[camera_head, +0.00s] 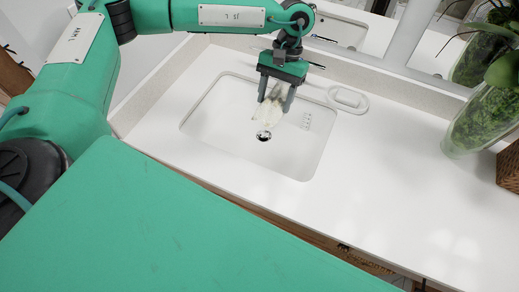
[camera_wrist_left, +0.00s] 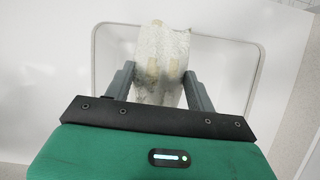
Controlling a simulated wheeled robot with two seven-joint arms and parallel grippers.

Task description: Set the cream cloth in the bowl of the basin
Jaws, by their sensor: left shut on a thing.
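The cream cloth (camera_head: 269,110) hangs from my left gripper (camera_head: 276,97) in the head view, over the bowl of the white basin (camera_head: 211,122). In the left wrist view the crumpled cloth (camera_wrist_left: 160,45) sits between the two fingers of my left gripper (camera_wrist_left: 159,82), which is shut on it. The cloth's lower end is near the round drain (camera_head: 263,135); I cannot tell whether it touches the bowl. The basin's rim (camera_wrist_left: 94,58) surrounds the cloth in the wrist view. My right gripper is out of view.
A white soap dish (camera_head: 347,99) stands on the counter just right of the basin. A glass vase with green plants (camera_head: 484,118) and a brown woven box (camera_head: 510,166) are at the far right. The white counter (camera_head: 390,180) between is clear. A mirror runs along the back.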

